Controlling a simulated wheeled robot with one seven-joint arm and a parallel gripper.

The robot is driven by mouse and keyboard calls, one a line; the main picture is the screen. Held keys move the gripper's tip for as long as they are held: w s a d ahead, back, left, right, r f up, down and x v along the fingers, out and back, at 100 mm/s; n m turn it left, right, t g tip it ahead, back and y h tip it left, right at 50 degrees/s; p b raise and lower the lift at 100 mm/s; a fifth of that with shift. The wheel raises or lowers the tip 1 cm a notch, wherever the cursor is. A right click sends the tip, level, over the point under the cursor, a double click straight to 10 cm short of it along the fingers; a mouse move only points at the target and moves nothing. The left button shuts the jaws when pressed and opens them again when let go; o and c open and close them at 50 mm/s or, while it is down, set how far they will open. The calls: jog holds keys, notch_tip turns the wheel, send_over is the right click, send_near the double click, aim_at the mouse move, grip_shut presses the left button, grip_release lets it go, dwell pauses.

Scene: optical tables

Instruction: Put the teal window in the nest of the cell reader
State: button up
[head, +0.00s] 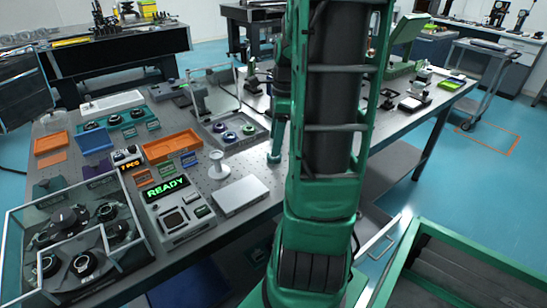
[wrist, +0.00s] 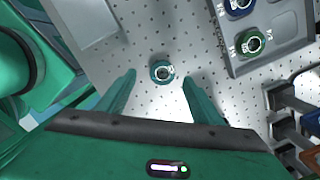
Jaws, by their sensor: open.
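The teal window (wrist: 162,72) is a small round ring with a pale centre. It lies flat on the perforated table top in the wrist view, outside the tray. My gripper (wrist: 159,79) is open, its fingers apart on either side of the window in the picture. I cannot tell the height left between them. In the head view my arm hides the window, and only part of my gripper shows beside the arm. The cell reader (head: 181,210) appears to be the grey box with the green READY display. A dark square recess (head: 173,221) on its top looks like the nest.
A grey tray (head: 212,142) holds several round windows, including a blue one (wrist: 238,5) and a green one (wrist: 254,42). Orange trays and a clear enclosure crowd the left.

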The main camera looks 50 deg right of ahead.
jog(key=shift+w+d+f, duration=0.1)
jog(key=shift+f, duration=1.3)
jog(key=shift+w+d+f, duration=0.1)
jog(key=shift+f, duration=1.25)
jog(key=c, duration=1.2)
jog(key=shift+c, duration=0.2)
jog(key=shift+r, duration=0.1)
jog(key=shift+r, duration=0.4)
jog(key=r, duration=0.3)
jog(key=shift+a+r, duration=0.3)
jog(key=shift+r, duration=0.05)
jog(key=a+r, duration=0.6)
jog(key=a, duration=0.5)
jog(key=shift+r, duration=0.2)
